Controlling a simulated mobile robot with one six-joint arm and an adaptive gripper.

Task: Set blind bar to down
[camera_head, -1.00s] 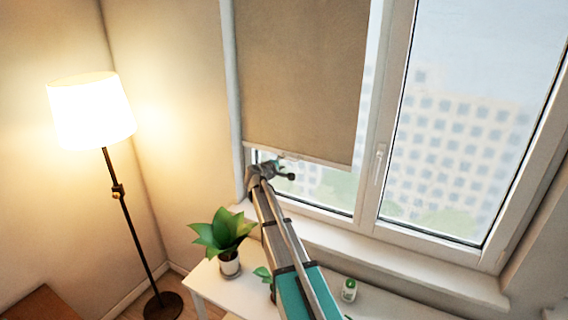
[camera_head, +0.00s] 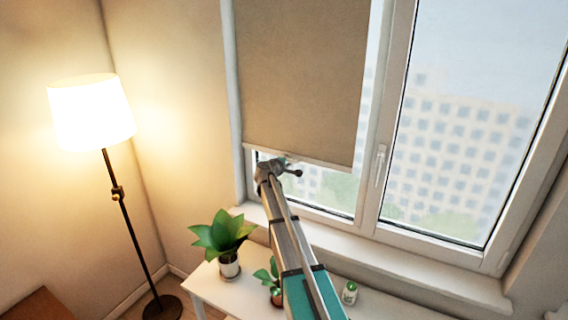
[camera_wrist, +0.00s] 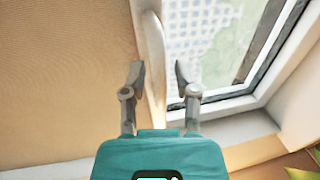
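The beige roller blind (camera_head: 300,70) covers most of the left window pane. Its pale blind bar (camera_head: 325,163) runs along the bottom edge, a little above the sill, with a strip of glass showing below. My gripper (camera_head: 287,162) is at the bar, left of its middle; its fingers are small and hard to make out there. In the wrist view, the bar (camera_wrist: 152,45) runs between the two fingers of my gripper (camera_wrist: 158,72). The fingers are open, one on each side, with visible gaps to the bar.
A white table (camera_head: 210,285) below holds a potted plant (camera_head: 228,262), a smaller plant (camera_head: 274,290) and a small jar (camera_head: 349,293). The white sill (camera_head: 400,268) lies below the bar. A lit floor lamp (camera_head: 90,110) stands left. A window handle (camera_head: 381,165) is to the right.

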